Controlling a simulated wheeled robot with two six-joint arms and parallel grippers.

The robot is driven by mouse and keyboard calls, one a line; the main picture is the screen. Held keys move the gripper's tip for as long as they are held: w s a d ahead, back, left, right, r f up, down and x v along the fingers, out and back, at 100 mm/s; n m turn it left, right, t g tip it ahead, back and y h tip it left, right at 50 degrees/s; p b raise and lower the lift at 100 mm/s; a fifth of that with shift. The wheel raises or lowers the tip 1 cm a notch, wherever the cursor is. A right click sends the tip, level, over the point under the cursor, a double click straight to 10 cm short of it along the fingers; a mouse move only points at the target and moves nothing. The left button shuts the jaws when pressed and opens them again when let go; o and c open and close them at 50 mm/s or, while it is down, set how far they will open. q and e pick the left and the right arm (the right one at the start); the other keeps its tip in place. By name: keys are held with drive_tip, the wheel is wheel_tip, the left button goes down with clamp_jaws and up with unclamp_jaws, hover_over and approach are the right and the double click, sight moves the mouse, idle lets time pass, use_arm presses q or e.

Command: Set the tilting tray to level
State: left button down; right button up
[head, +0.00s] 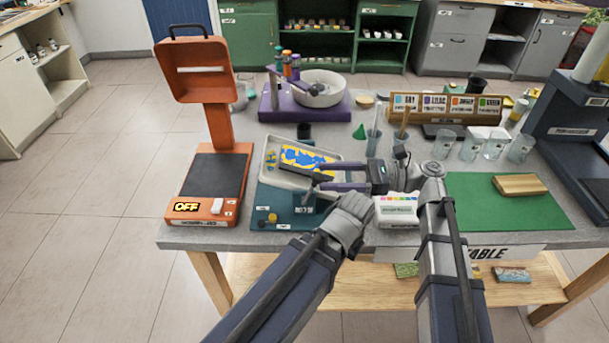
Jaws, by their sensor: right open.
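The tilting tray (272,183) is a shallow pale tray with blue and yellow in it, on a teal base (268,207) at the table's left half. It looks tilted, its near side lower, but the angle is hard to judge. A small yellow and dark knob (267,219) sits on the base's front left. My right gripper (322,177) is open. Its purple fingers point left over the tray's right side, with a dark bar between them and the tray; I cannot tell whether they touch it. My left arm crosses the front of the table; its gripper does not show.
An orange device (215,125) reading OFF stands left of the tray. A purple machine with a white bowl (322,88) stands behind it. A white box with coloured stripes (396,210), several clear cups (470,147) and a green mat (485,215) are on the right.

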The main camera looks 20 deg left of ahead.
hover_over(305, 197)
drive_tip(key=shift+a, duration=0.15)
drive_tip(key=shift+c, duration=0.3)
clamp_jaws()
idle(0.4)
idle(0.9)
